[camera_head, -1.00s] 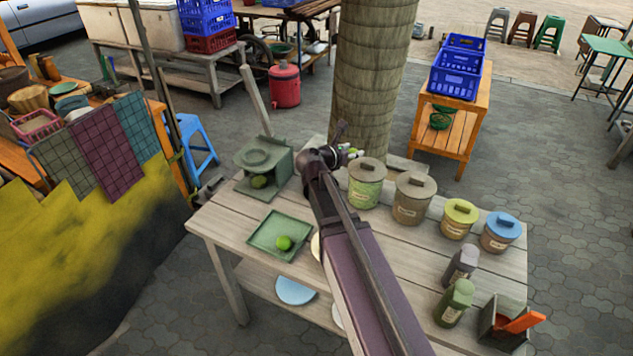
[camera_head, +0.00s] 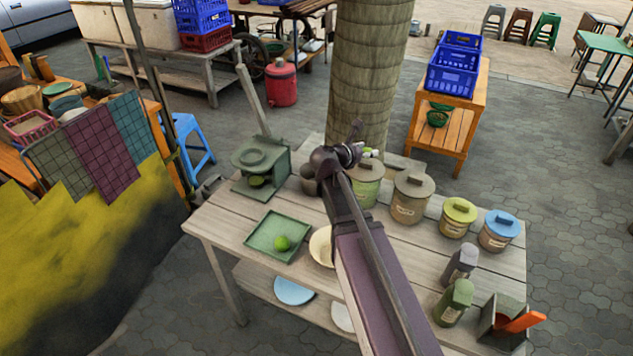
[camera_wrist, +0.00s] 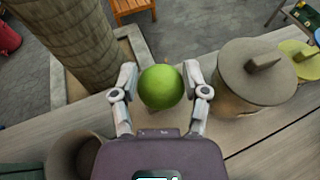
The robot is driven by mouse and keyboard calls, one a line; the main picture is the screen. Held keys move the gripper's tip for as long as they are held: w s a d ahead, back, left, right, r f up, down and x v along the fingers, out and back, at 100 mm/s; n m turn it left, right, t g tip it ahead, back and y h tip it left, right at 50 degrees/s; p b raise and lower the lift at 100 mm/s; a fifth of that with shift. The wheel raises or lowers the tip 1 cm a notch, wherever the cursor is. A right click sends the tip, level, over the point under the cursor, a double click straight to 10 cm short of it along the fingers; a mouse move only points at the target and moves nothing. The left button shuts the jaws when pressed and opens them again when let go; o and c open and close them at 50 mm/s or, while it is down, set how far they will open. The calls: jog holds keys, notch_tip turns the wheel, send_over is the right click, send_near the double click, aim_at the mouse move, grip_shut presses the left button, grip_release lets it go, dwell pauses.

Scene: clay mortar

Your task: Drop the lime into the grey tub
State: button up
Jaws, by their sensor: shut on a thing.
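My gripper (camera_wrist: 162,88) is shut on a green lime (camera_wrist: 161,87), held between its fingertips above the table in the wrist view. In the head view my arm hides most of the gripper, near the tree trunk. An open grey-brown tub (camera_wrist: 75,155) stands below and left of the gripper in the wrist view, partly cut off by my gripper's body. In the head view this grey tub (camera_head: 309,181) stands between the green stand and my arm, partly hidden. The lime is to the right of the tub, not over it.
A lidded canister (camera_wrist: 258,75) stands close right of the gripper. Several lidded canisters line the table's back. A green stand (camera_head: 260,165) and a cream bowl (camera_head: 320,245) are nearby. The trunk (camera_head: 365,80) rises behind.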

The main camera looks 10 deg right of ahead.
jog(key=w+a+n+t+y, duration=0.3)
jog(key=w+a, duration=0.5)
jog(key=a, duration=0.4)
jog(key=shift+w+a+f+n+t+y, duration=0.2)
jog(key=shift+w+f+n+t+y, duration=0.15)
jog(key=shift+n, duration=0.25)
jog(key=shift+b, duration=0.3)
jog(key=shift+f+b, duration=2.9)
jog(key=shift+b, duration=0.05)
jog(key=o, duration=1.3)
